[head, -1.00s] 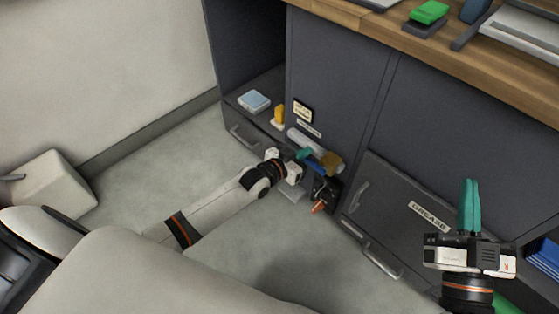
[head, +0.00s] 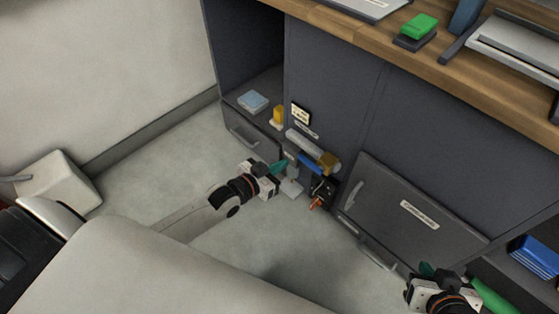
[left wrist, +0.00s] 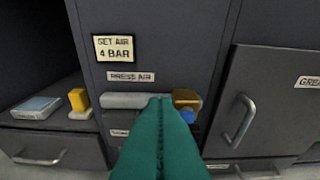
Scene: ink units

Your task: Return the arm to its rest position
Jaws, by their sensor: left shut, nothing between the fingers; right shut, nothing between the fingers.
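My left gripper (head: 279,168) is in front of the grey cabinet, low over the floor, with its teal fingers pointing at the press-air fittings. Its shut teal fingers (left wrist: 160,135) fill the lower middle of the left wrist view, with nothing between them. They cover part of the grey cylinder (left wrist: 135,100) behind them. My right gripper (head: 427,270) is at the lower right of the head view, near the labelled cabinet door. Its teal fingers are short in view, seen nearly end on, and it holds nothing visible.
A cabinet door (head: 405,205) and drawer (head: 250,135) have protruding handles. A yellow-brass block (head: 329,163) and blue part (head: 310,162) sit by the cylinder. A light blue box (head: 253,101) and yellow item (head: 278,116) stand on the shelf. The wooden counter (head: 440,90) overhangs. Floor (head: 150,165) at left is clear.

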